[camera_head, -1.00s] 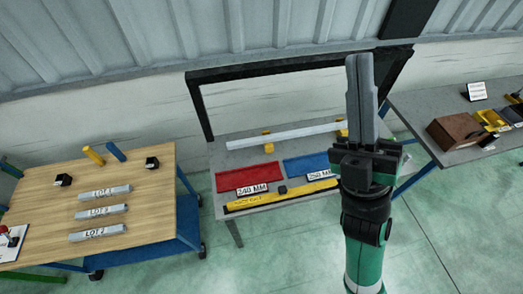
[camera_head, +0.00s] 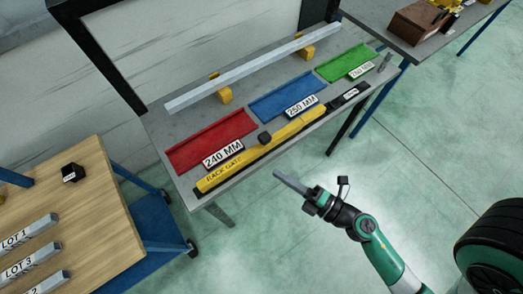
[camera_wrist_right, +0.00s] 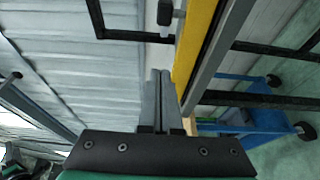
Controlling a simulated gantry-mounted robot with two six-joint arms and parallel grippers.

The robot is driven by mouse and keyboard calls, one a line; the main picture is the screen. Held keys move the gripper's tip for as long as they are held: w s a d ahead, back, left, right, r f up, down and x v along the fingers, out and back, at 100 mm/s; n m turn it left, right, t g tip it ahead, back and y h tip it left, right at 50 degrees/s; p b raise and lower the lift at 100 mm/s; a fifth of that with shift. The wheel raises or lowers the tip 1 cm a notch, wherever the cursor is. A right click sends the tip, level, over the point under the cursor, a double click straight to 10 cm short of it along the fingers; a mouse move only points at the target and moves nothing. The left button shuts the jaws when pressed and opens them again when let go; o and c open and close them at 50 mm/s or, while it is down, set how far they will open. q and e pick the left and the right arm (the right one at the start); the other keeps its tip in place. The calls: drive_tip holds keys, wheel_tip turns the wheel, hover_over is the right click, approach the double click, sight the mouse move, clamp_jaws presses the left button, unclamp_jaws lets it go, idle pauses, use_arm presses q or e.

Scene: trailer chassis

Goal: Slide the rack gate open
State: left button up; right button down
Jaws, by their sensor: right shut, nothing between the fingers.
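The yellow rack gate (camera_head: 235,166) lies along the front edge of the grey bench, in front of the red and blue bays. A black knob (camera_head: 264,139) stands on it near its middle. A bare dark stretch of rail with a small label (camera_head: 350,95) continues to its right, before the green bay. My right gripper (camera_head: 277,174) is shut and empty, in front of the bench, apart from the gate. In the right wrist view the shut fingers (camera_wrist_right: 160,76) point toward the yellow gate (camera_wrist_right: 197,40) and the black knob (camera_wrist_right: 165,13). My left gripper is out of view.
Behind the gate are a red bay (camera_head: 210,140), a blue bay (camera_head: 287,95) and a green bay (camera_head: 345,63). A long metal bar (camera_head: 250,68) rests on yellow supports behind them. A wooden table (camera_head: 85,240) stands at left. The floor before the bench is clear.

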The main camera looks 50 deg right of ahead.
sight(267, 142)
drive_tip(key=shift+r, duration=0.15)
drive_tip(key=w+p, duration=0.2)
drive_tip(key=w, duration=0.8)
drive_tip(key=shift+r+p, duration=0.15)
drive_tip(key=shift+p, duration=0.2)
drive_tip(key=d, duration=0.1)
drive_tip(key=d+b, duration=0.1)
drive_tip(key=d, duration=0.1)
drive_tip(key=shift+s+f+b, duration=0.3)
drive_tip(key=shift+s+b, duration=0.05)
drive_tip(key=shift+s, duration=0.05)
drive_tip(key=shift+s+d+r, duration=0.1)
drive_tip(key=shift+d, duration=0.3)
